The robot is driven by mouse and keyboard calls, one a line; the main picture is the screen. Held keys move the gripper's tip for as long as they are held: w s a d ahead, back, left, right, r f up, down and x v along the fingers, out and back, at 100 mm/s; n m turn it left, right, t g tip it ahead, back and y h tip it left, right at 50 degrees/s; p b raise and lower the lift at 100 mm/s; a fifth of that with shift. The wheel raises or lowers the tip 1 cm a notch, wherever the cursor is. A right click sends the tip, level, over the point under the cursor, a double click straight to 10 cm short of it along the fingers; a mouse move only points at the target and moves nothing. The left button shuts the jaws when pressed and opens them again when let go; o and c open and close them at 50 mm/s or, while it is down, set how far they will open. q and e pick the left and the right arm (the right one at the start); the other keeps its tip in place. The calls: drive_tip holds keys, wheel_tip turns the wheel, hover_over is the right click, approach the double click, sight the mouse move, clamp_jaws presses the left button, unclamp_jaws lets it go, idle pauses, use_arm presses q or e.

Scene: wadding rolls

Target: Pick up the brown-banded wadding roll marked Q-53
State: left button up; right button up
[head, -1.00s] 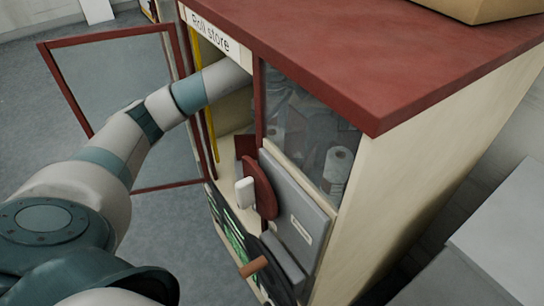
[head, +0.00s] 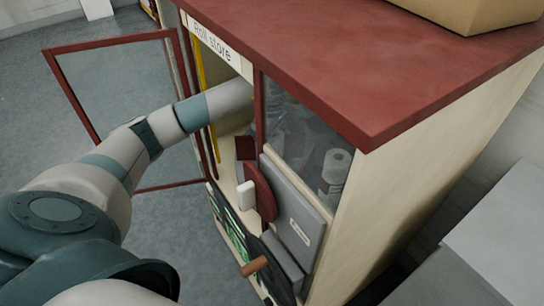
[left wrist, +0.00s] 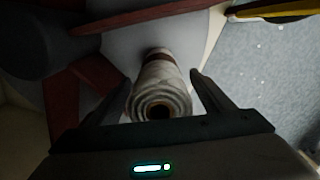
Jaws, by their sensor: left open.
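In the left wrist view a pale wadding roll (left wrist: 160,85) with a brown band (left wrist: 157,54) near its far end lies with its open core facing my camera. No Q-53 mark can be read on it. My right gripper is not in view.
The open glass door (head: 115,110) stands left of my arm. Another white roll (head: 335,166) shows behind the fixed glass pane. Grey and dark red panels (head: 293,205) sit at the cabinet front. A cardboard box (head: 465,12) rests on the red top.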

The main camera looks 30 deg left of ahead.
use_arm(q)
drive_tip(key=shift+c, duration=0.5)
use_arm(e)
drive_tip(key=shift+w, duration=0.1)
use_arm(q)
drive_tip(key=c, duration=1)
drive_tip(key=shift+c, duration=0.2)
drive_tip(key=shift+r, duration=0.1)
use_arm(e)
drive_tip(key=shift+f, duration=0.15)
